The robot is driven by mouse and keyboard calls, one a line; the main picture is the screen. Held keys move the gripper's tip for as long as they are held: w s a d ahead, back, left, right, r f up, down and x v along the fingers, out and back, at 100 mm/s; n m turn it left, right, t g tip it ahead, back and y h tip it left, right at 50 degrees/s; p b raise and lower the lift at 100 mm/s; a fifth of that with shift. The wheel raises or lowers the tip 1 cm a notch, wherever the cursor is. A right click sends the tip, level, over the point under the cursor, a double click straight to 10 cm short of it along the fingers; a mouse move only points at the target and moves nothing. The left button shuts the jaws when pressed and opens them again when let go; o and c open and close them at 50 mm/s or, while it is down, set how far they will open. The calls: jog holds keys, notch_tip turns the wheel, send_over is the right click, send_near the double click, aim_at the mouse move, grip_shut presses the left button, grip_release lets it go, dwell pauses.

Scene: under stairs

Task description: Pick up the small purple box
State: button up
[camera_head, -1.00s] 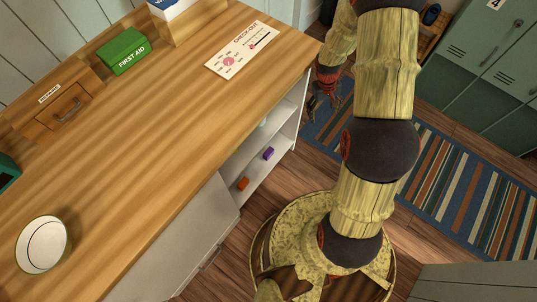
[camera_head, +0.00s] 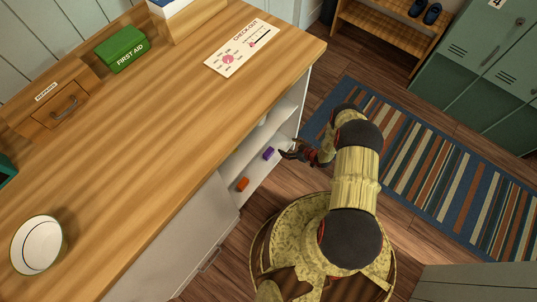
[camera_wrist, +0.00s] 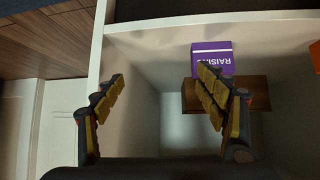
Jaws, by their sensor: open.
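The small purple box (camera_head: 268,153) stands on a white shelf in the open side of the counter. In the wrist view the purple box (camera_wrist: 211,58) shows the word RAISINS upside down and sits in front of or on a brown block (camera_wrist: 257,93); I cannot tell which. My gripper (camera_head: 284,153) is just outside the shelf opening, to the right of the box. In the wrist view my gripper (camera_wrist: 160,80) is open and empty, its fingers wide apart. The right finger overlaps the box's lower part in the picture; contact cannot be told.
An orange box (camera_head: 243,184) stands on the same shelf to the left. The white shelf edge (camera_wrist: 97,60) borders the opening. The wooden counter top (camera_head: 150,130) overhangs the shelves. A striped rug (camera_head: 440,175) and open floor lie to the right.

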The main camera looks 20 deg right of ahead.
aim_at(269, 152)
jog(key=s+a+y, duration=0.1)
jog(key=a, duration=0.1)
jog(key=s+a+t+y, duration=0.1)
jog(key=a, duration=0.1)
jog(key=s+a+n+t+y, duration=0.1)
jog(key=a, duration=0.2)
jog(key=shift+f, duration=0.35)
jog(key=b+x, duration=0.1)
jog(key=x, duration=0.1)
jog(key=b+x, duration=0.1)
jog(key=x, duration=0.1)
jog(key=b+x, duration=0.1)
jog(key=x, duration=0.1)
jog(key=shift+s+a+f, duration=0.25)
jog(key=shift+s+a, duration=0.05)
jog(key=shift+s, duration=0.05)
jog(key=shift+w+a+f, duration=0.1)
jog(key=shift+w+a, duration=0.1)
jog(key=shift+w, duration=0.25)
jog(key=shift+c, duration=1)
jog(key=c, duration=1.1)
jog(key=shift+o, duration=0.2)
